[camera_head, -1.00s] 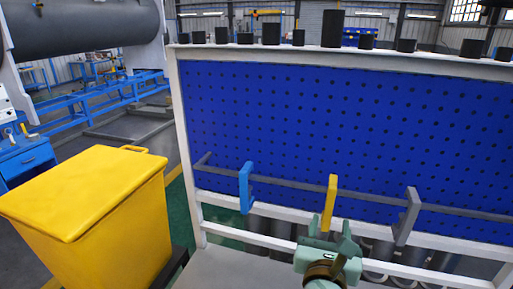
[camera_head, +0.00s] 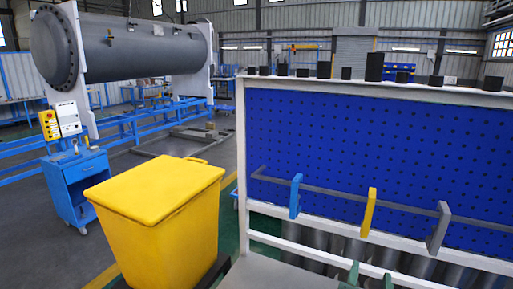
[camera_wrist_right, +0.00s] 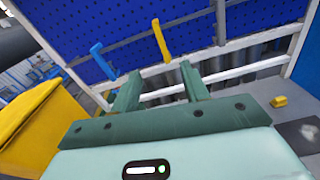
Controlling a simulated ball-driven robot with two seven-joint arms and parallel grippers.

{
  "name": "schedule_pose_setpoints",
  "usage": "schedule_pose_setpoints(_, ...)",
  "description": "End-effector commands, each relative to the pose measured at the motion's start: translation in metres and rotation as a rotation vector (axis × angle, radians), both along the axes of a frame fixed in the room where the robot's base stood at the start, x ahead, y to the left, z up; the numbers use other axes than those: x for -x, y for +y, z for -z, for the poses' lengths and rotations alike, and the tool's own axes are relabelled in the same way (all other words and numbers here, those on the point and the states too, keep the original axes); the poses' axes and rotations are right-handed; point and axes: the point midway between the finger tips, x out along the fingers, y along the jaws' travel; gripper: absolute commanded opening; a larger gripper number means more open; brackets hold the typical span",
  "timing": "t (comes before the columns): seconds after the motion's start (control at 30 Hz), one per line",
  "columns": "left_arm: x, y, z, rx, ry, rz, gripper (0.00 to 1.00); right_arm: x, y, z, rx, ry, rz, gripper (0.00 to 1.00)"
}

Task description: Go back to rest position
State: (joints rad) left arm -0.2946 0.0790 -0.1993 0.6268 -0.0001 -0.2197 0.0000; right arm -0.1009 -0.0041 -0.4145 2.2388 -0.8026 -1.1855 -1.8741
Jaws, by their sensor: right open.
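My right gripper (camera_head: 370,279) shows only by its green fingertips at the bottom edge of the head view. In the right wrist view its two green fingers (camera_wrist_right: 160,84) stand apart with nothing between them. It is in front of the rack with the blue pegboard (camera_head: 365,150), apart from the rail. A blue hook (camera_head: 296,195), a yellow hook (camera_head: 369,212) and a grey hook (camera_head: 438,227) hang on the rail. My left gripper is not in view.
A yellow bin (camera_head: 160,205) stands left of the rack. A blue cabinet (camera_head: 80,185) and a large grey cylindrical shell (camera_head: 130,45) are behind it. A small yellow block (camera_wrist_right: 279,101) lies on the grey bench top. Black cylinders (camera_head: 374,66) stand on the rack's top.

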Motion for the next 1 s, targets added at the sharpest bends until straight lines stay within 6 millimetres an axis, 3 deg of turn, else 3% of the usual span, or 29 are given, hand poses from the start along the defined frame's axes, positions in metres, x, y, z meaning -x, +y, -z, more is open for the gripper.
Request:
schedule_pose_setpoints(0.1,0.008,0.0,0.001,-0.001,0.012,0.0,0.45,0.006,-0.007,0.011,-0.1,-0.003,0.014,0.45)
schedule_pose_setpoints(0.27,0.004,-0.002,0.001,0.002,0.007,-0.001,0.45,0.016,-0.018,0.031,-0.284,-0.014,0.048,0.45)
schedule_pose_setpoints(0.47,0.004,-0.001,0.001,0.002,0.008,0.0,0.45,0.04,-0.037,0.066,-0.624,-0.044,0.143,0.45)
schedule_pose_setpoints(0.8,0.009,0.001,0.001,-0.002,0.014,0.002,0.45,0.116,-0.073,0.137,-1.398,-0.204,0.548,0.45)
schedule_pose_setpoints(1.0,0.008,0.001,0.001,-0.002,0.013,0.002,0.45,0.167,-0.085,0.164,-1.764,-0.377,0.88,0.45)
